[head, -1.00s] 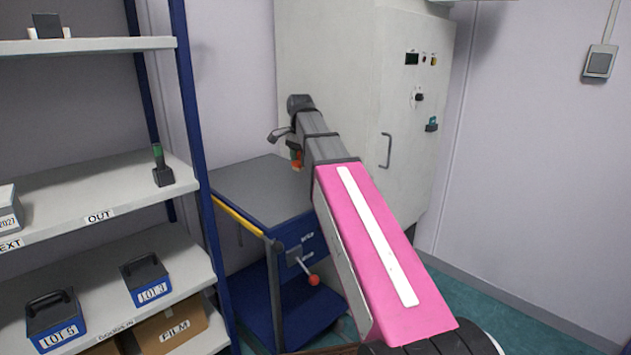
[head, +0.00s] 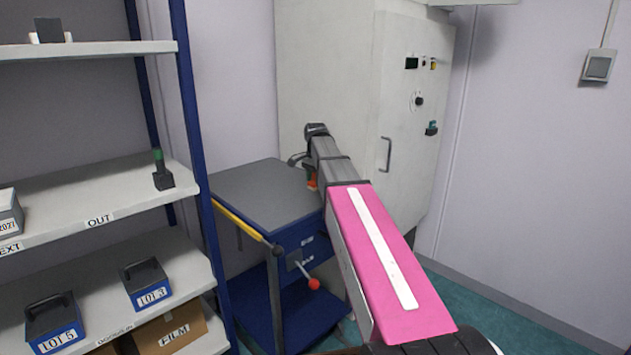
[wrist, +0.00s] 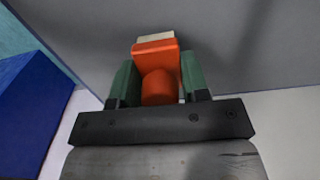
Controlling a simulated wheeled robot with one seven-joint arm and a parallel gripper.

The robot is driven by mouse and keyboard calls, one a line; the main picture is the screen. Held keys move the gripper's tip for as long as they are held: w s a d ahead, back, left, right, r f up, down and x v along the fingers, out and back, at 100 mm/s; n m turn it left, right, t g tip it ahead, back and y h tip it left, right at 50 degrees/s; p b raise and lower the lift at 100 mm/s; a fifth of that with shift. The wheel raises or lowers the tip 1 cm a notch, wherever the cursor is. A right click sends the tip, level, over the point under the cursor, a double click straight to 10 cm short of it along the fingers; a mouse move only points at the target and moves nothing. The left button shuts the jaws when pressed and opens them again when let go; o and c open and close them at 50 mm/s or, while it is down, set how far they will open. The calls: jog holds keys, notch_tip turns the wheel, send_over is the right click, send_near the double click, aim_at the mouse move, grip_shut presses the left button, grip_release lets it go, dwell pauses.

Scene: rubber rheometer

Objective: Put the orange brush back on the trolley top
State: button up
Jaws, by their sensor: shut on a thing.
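The orange brush (wrist: 157,70) is between the green fingers of my gripper (wrist: 160,82) in the wrist view, with a pale strip, perhaps its bristles, at its far end. In the head view a small orange part of the brush (head: 312,181) shows below the end of my arm, and the fingers are mostly hidden. My gripper is shut on the brush, at the right side of the trolley's grey top (head: 262,192). I cannot tell whether the brush touches the top. The visible part of the top is bare.
A shelf rack (head: 90,203) with labelled boxes stands at the left. A tall grey cabinet (head: 340,70) stands behind the trolley. A yellow handle (head: 236,217) runs along the trolley's left edge, and a red-knobbed lever (head: 313,284) sticks out at its front.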

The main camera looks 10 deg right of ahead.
jog(key=shift+f, duration=0.25)
jog(key=o, duration=0.8)
jog(key=shift+r, duration=0.1)
notch_tip(320, 180, up, 12)
jog(key=shift+r, duration=0.1)
